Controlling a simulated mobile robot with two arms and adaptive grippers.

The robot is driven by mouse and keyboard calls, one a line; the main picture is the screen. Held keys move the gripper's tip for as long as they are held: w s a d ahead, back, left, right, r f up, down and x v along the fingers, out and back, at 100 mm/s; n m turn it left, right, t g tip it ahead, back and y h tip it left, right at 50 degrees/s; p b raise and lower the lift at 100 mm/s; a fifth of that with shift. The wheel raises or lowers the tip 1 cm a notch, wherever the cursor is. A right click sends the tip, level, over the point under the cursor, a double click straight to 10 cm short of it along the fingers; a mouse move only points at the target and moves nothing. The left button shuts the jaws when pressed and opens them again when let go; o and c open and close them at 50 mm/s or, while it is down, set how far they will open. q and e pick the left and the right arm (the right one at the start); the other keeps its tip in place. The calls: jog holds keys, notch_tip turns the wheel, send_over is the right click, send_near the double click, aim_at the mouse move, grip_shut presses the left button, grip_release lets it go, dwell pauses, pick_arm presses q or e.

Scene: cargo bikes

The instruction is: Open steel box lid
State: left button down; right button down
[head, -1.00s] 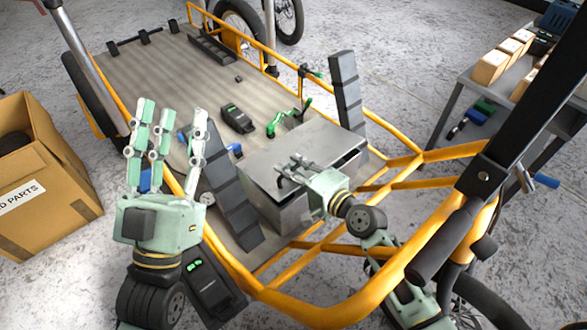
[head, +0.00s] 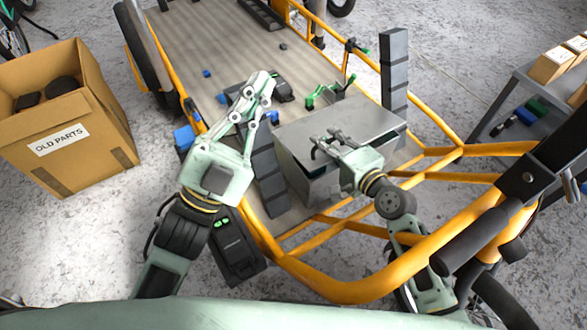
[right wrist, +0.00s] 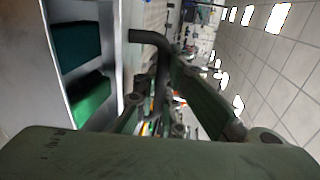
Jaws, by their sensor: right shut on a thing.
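The steel box (head: 300,180) is a grey metal box on the cargo bike's bed, with a flat lid (head: 355,118) on top. My right gripper (head: 325,142) is at the box's near side, by the lid's front edge. In the right wrist view its fingers (right wrist: 165,105) are closed around a dark bent handle (right wrist: 150,38). Teal and green blocks (right wrist: 90,98) show beside a pale grey panel there. How far the lid is raised is hard to tell. My left gripper (head: 256,98) is open and empty, above the bed left of the box.
The yellow bike frame (head: 350,290) runs around the bed and in front of the box. A cardboard box of old parts (head: 85,135) is at left. A grey table (head: 525,95) is at right.

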jog(key=shift+r, duration=0.2)
pick_arm(q)
jog(key=d+f+m+g+h, duration=0.2)
jog(key=d+f+m+g, duration=0.2)
jog(key=f+m+g, duration=0.55)
jog(key=d+f+m+g+h, duration=0.25)
jog(key=f+m+g, duration=0.2)
jog(key=m, duration=0.95)
jog(key=w+a+f+m+g+y, duration=0.4)
jog(key=a+f+m+y, duration=0.45)
jog(key=f, duration=0.65)
jog(key=shift+n+t, duration=0.6)
jog(key=shift+n, duration=0.1)
jog(key=w+d+f, duration=0.2)
jog(key=f, duration=0.1)
jog(key=w+d+f, duration=0.2)
jog(key=d+f, duration=0.1)
jog(key=shift+w+d, duration=0.1)
jog(key=shift+w, duration=0.3)
